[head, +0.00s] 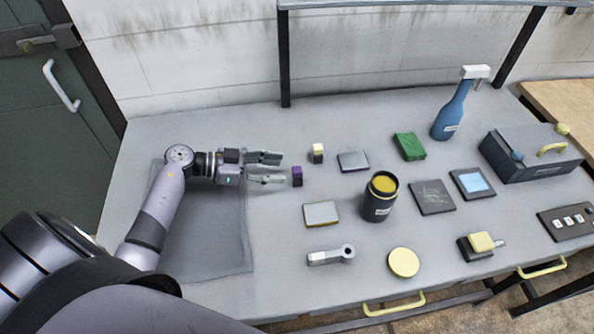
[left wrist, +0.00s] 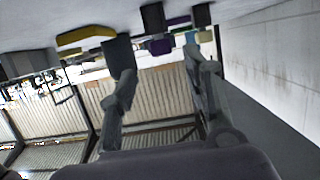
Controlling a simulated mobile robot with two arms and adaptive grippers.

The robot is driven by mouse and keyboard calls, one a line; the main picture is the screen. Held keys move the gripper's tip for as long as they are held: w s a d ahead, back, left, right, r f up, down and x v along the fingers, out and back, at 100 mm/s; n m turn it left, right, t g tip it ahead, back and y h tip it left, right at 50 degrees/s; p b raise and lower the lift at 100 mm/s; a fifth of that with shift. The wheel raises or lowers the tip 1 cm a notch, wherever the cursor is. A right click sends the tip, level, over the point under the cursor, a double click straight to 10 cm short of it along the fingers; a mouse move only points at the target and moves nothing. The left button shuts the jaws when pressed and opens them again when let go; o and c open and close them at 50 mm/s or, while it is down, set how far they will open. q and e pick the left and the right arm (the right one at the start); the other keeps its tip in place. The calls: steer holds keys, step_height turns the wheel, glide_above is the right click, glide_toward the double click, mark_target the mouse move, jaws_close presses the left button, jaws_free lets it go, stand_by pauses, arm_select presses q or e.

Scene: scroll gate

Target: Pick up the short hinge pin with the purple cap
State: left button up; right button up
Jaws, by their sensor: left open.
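The short hinge pin with the purple cap (head: 297,175) stands on the grey table, just right of my left gripper's fingertips in the head view. My left gripper (head: 283,169) is low over the table, open and empty, with its fingers pointing right toward the pin. The left wrist view is upside down; there a purple piece (left wrist: 160,46), which looks like the cap, shows between the tips of my left gripper (left wrist: 161,62), beyond them. A pin with a pale yellow cap (head: 317,152) stands behind and right of the purple one. My right gripper is not in view.
A small purple-edged box (head: 353,162), a pale flat box (head: 321,213), a dark jar (head: 378,205) and a grey lever (head: 331,256) lie to the right. A green block (head: 409,146), blue spray bottle (head: 452,112) and toolbox (head: 535,158) are farther off.

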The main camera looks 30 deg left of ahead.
mark_target(295, 170)
arm_select(q)
steer(key=p+x, duration=0.1)
steer(key=x, duration=0.3)
steer(key=shift+w+d+f, duration=0.15)
steer(key=shift+w+f, duration=0.05)
steer(key=shift+w, duration=0.1)
steer(key=shift+c, duration=0.8)
jaws_close()
